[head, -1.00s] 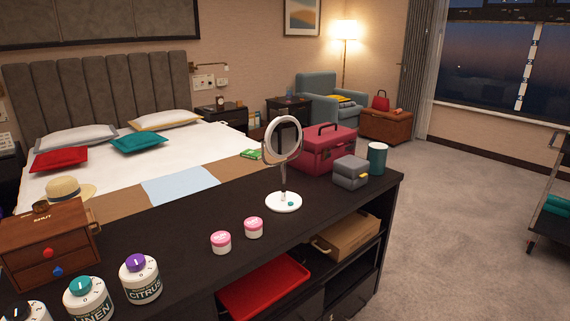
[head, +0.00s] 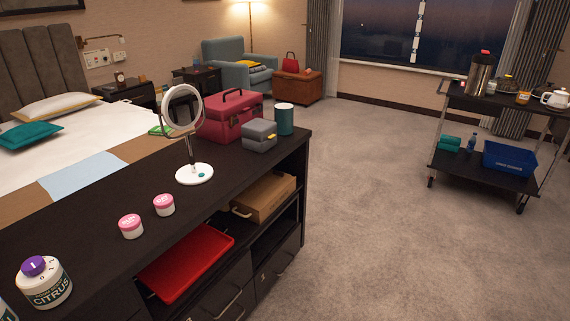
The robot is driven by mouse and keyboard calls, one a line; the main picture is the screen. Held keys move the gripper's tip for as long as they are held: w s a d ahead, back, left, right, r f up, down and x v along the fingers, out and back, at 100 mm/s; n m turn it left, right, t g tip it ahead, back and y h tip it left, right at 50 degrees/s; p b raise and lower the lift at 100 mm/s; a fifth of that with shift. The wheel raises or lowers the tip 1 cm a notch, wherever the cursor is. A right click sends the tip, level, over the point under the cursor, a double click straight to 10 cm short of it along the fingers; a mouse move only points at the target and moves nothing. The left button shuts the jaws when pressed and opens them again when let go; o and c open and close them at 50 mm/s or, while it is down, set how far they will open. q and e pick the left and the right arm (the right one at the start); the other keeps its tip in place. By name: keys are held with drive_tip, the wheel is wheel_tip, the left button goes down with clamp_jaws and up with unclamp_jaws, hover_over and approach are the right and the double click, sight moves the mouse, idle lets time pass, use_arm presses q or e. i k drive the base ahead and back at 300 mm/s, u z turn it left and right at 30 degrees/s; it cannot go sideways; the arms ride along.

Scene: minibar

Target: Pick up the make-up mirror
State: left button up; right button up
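The make-up mirror (head: 194,174) stands upright on the dark counter (head: 95,221). It has a round white-rimmed head on a thin stem and a white round base with a small teal spot. It is left of the middle in the head view. A grey box and a red case stand behind it to the right, and two pink-lidded jars stand in front of it to the left. Neither of my grippers shows in the head view.
Near the mirror are a pink-lidded jar (head: 164,205), a red case (head: 231,118), a grey box (head: 259,136) and a teal cup (head: 284,119). A red tray (head: 187,267) lies on the shelf below. Carpet (head: 385,220) is clear towards the trolley (head: 482,176).

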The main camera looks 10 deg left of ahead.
sight(188, 175)
drive_tip(key=z, duration=0.35)
drive_tip(key=i, duration=3.15)
drive_tip(key=u, duration=4.5)
drive_tip(key=i, duration=0.5)
drive_tip(key=z, duration=0.1)
